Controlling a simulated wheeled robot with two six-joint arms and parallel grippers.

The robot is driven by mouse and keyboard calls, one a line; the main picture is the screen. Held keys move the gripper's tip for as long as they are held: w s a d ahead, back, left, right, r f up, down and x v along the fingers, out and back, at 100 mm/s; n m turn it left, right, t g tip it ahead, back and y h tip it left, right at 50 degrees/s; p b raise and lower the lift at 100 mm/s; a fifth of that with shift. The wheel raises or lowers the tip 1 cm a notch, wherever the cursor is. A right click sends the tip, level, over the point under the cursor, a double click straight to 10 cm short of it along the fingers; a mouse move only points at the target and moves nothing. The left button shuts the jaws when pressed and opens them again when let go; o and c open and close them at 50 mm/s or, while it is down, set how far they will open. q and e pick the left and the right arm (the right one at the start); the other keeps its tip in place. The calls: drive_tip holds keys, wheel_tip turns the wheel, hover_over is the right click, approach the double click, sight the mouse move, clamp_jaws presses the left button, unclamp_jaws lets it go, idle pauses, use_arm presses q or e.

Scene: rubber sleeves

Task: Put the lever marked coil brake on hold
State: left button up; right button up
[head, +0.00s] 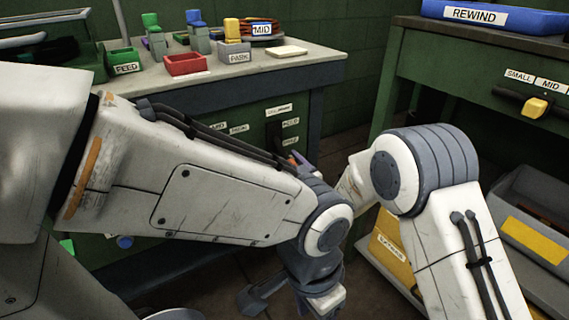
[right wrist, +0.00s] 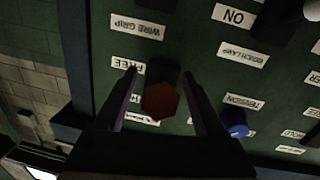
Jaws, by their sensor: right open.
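The coil brake lever is a dark lever with a red-brown six-sided knob (right wrist: 160,101), on the green cabinet front. In the head view its orange-red knob (head: 292,158) is partly hidden by my arm. A FREE label (right wrist: 128,63) stands beside it; the HOLD label (head: 290,122) shows above FREE in the head view. The small label over them is too small to read. My right gripper (right wrist: 160,73) is open, its fingers on either side of the knob with gaps; it also shows in the head view (head: 301,160). My left gripper (head: 322,298) hangs low, its fingers unclear.
The wrist view is upside down. Near the lever are a WIRE GRIP label (right wrist: 137,26), a blue knob (right wrist: 236,130) and a TENSION label (right wrist: 242,102). Blocks and a red tray (head: 185,64) stand on the cabinet top. A second bench (head: 480,50) is at right.

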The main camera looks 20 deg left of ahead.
drive_tip(key=shift+w+a, duration=0.25)
drive_tip(key=shift+a, duration=0.05)
clamp_jaws()
idle(1.3)
